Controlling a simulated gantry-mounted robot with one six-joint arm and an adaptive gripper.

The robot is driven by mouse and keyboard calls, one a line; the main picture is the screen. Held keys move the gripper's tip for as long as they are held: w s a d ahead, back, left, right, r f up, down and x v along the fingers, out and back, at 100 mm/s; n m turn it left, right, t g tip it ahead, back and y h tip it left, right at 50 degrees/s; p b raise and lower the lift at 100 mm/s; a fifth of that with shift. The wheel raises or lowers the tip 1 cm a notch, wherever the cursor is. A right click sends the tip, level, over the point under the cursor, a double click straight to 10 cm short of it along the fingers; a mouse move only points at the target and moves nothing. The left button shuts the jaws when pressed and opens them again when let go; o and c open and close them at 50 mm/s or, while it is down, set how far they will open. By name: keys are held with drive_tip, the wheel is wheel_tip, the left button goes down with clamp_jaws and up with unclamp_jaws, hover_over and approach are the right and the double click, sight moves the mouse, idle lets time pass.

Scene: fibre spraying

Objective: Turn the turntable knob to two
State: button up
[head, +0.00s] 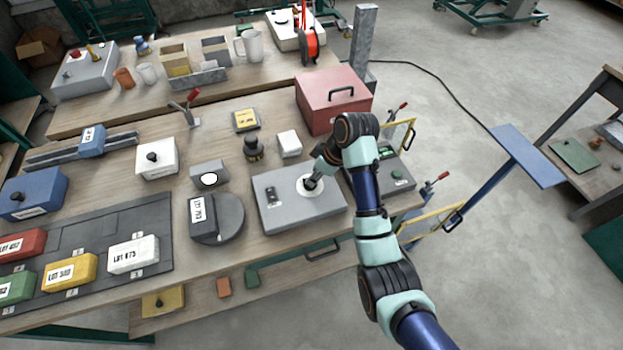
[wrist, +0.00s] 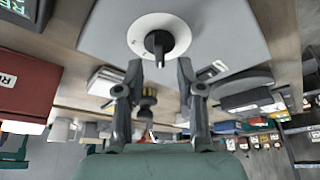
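The turntable control box (head: 275,210) is a grey box near the table's front edge. Its knob (wrist: 158,42) is black, on a round white dial (wrist: 140,24); the dial's markings are not readable. The dial also shows in the head view (head: 302,187), partly covered by my gripper (head: 313,179). In the wrist view my gripper (wrist: 160,64) is open, its fingertips on either side of the knob's near end with gaps visible; I see no contact. The dark round turntable (head: 230,215) stands left of the box with a labelled block (head: 202,212) on it.
A red box (head: 325,108) stands behind my arm, and a dark device with a green screen (head: 398,180) is right of the control box. A black round-topped item (head: 253,148) and a white block (head: 289,143) stand behind it. Labelled lot blocks lie on a mat (head: 160,215) at left.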

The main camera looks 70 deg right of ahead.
drive_tip(key=x, duration=0.3)
drive_tip(key=shift+f, duration=0.2)
clamp_jaws()
